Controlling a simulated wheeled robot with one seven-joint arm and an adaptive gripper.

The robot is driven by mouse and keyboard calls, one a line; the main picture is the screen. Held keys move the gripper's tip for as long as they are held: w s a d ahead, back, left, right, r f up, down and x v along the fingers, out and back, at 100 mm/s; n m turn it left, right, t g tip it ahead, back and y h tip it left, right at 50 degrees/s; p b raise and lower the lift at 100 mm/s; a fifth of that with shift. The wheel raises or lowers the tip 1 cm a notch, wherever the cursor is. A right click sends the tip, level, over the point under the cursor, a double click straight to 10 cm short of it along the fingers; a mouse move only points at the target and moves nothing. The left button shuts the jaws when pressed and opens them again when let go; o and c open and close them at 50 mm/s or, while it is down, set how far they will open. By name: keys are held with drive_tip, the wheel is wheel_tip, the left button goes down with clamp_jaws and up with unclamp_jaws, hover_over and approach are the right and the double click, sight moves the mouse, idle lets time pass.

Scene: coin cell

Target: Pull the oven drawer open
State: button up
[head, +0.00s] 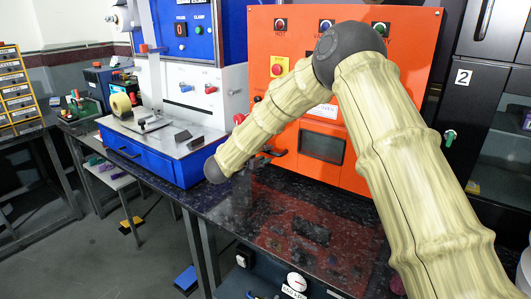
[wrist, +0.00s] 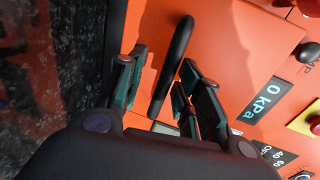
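The oven is the orange cabinet (head: 410,90) on the dark speckled bench. In the wrist view its orange front (wrist: 225,40) fills much of the picture, with a black bar handle (wrist: 174,65) standing out from it. My gripper (wrist: 163,62) is open, one finger on each side of the handle. The handle runs between the fingers, and gaps show on both sides. The drawer's edges are hard to make out, so I cannot tell whether it is fully shut. In the head view my sleeved forearm hides most of the gripper.
The dark bench top (head: 290,215) is mostly clear in front of the oven. A blue-sided station (head: 150,158) with tools stands to the left. Red and yellow controls and a 0 kPa readout (wrist: 267,98) lie right of the gripper in the wrist view.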

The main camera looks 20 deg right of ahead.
drive_tip(key=shift+w+d, duration=0.4)
drive_tip(key=shift+w, duration=0.05)
drive_tip(key=shift+d+r, duration=0.1)
drive_tip(key=shift+d, duration=0.1)
drive_tip(key=shift+s+d+r, duration=0.25)
drive_tip(key=shift+s+r, duration=0.1)
drive_tip(key=shift+w+f, duration=0.4)
drive_tip(key=shift+f, duration=0.05)
drive_tip(key=shift+s+r, duration=0.15)
drive_tip(key=shift+r, duration=0.1)
drive_tip(key=c, duration=0.4)
clamp_jaws()
drive_tip(key=shift+a, duration=0.1)
